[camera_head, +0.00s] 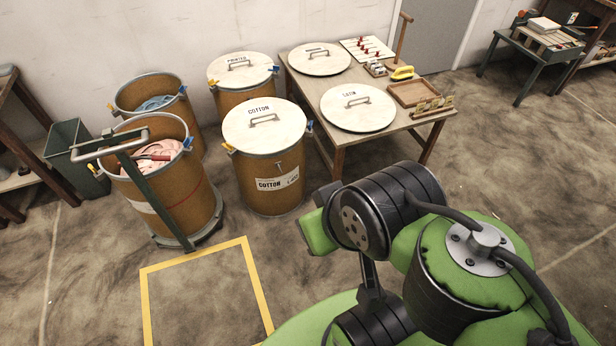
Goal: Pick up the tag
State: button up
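Several small yellowish tags (433,104) stand in a row in a narrow wooden holder at the front right corner of the wooden table (345,142). I cannot tell which one the task means. A white label (277,179) reading "COTTON" is on the front of the lidded drum (262,200). My green and black arm fills the lower right of the head view, well in front of the table. The fingers of my gripper do not show, so its state and contents are hidden.
Round lids (358,107), a wooden tray (413,93), a yellow item (402,73) and a red-pegged board (367,49) lie on the table. Open drums with pink cloth (152,158) and blue cloth (155,103) stand left. Floor inside the yellow outline (147,290) is clear.

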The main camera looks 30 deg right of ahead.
aim_at(420, 107)
jog(key=k+l, duration=0.1)
jog(key=l, duration=0.3)
jog(key=l+u, duration=0.1)
jog(key=l, duration=0.3)
jog(key=k+l, duration=0.15)
jog(key=l, duration=0.25)
jog(key=k+l+u, duration=0.15)
jog(key=l, duration=0.2)
jog(key=k+l, duration=0.1)
jog(key=l, duration=0.3)
jog(key=z, duration=1.45)
